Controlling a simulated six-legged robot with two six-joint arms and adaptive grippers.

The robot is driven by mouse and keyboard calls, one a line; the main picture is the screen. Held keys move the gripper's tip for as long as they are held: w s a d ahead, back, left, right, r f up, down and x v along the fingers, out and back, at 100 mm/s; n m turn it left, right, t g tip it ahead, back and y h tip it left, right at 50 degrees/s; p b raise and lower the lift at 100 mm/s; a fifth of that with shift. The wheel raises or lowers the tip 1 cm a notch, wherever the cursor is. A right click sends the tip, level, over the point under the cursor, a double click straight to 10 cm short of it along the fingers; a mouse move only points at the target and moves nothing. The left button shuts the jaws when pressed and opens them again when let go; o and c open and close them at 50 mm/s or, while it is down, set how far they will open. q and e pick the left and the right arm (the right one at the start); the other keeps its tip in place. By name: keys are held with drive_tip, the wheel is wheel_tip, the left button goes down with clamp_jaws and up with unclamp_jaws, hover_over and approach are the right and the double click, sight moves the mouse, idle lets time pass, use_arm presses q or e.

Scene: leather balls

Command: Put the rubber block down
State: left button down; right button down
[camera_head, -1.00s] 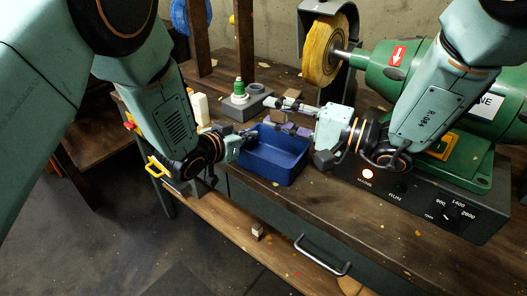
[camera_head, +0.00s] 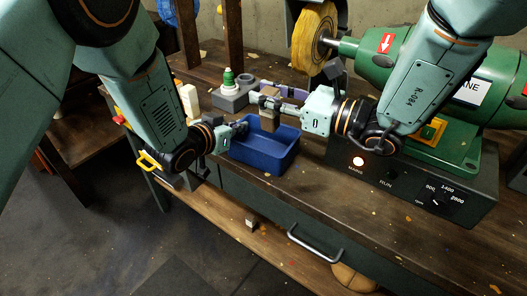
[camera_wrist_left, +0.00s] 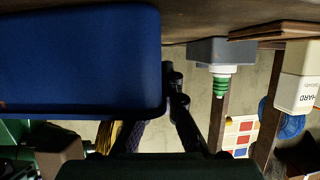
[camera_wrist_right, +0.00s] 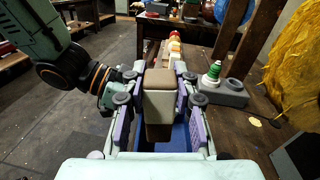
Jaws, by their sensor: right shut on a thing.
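My right gripper (camera_head: 270,103) is shut on the brown rubber block (camera_head: 270,119). My left gripper (camera_head: 240,127) is at the tray's left rim. In the left wrist view its dark fingers (camera_wrist_left: 177,85) are beside the blue tray wall (camera_wrist_left: 80,55); whether they grip it I cannot tell.
A grey block with a green-and-white cone (camera_head: 228,79) stands behind the tray. A green grinding machine (camera_head: 395,55) with a yellow wheel (camera_head: 312,38) and a control box (camera_head: 400,185) takes up the right. The bench's front edge runs close before the tray.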

drive_tip(key=shift+f+m, duration=0.15)
drive_tip(key=shift+m, duration=0.25)
wheel_tip(320, 180, down, 10)
drive_tip(key=shift+r, duration=0.15)
drive_tip(key=c, duration=1)
unclamp_jaws()
drive_tip(key=shift+c, duration=0.2)
drive_tip(key=shift+s+d, duration=0.1)
drive_tip(key=shift+d, duration=0.15)
drive_tip(key=v, duration=1.1)
drive_tip(key=shift+s+d, duration=0.15)
drive_tip(key=shift+d, duration=0.05)
use_arm(q)
drive_tip(key=c, duration=2)
unclamp_jaws()
drive_tip(key=shift+c, duration=0.2)
